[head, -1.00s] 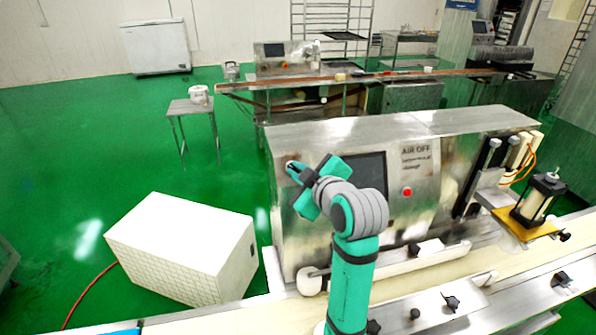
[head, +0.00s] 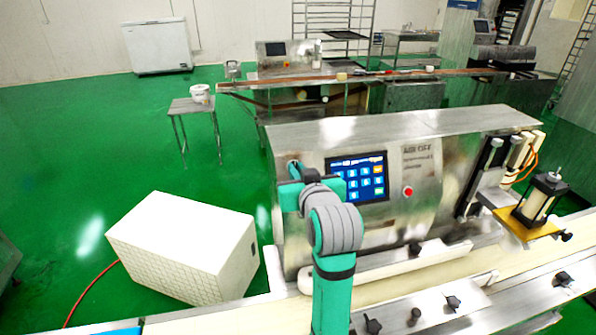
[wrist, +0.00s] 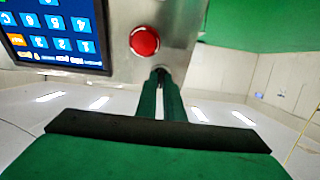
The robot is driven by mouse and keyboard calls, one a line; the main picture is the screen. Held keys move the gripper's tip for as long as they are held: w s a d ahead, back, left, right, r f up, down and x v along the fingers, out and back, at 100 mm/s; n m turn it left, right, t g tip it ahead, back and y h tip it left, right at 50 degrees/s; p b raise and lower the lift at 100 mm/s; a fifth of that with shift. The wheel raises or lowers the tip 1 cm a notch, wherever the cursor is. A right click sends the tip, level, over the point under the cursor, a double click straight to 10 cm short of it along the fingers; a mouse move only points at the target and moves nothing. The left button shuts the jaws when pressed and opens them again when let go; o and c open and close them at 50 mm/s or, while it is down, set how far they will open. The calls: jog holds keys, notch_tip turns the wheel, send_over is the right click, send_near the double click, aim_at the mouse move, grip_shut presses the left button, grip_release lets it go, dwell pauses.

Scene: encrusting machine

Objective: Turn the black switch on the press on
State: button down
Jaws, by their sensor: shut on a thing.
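The press (head: 350,135) is a large steel machine in the middle of the head view. Its screen (head: 365,178) is lit blue with white and orange icons, and it also shows upside down in the wrist view (wrist: 55,32). My gripper (head: 294,172) is at the press's front panel, left of the screen. In the wrist view my gripper's fingers (wrist: 160,82) are close together on the black switch (wrist: 159,72), which is mostly hidden between the tips. The switch's exact angle cannot be told.
A red round button (wrist: 144,41) is close to my fingertips in the wrist view. Another red button (head: 407,191) is right of the screen. A conveyor (head: 430,275) runs along the press's front. A white box (head: 185,245) stands on the green floor at left.

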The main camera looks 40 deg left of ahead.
jog(key=m, duration=0.3)
jog(key=m+t+h, duration=0.1)
jog(key=m, duration=0.2)
jog(key=shift+s+a+r, duration=0.15)
jog(key=shift+m+h, duration=0.5)
jog(key=shift+m, duration=1.7)
jog(key=c, duration=1.9)
grip_release()
jog(key=shift+o, duration=0.2)
jog(key=v, duration=1.1)
jog(key=shift+a, duration=0.1)
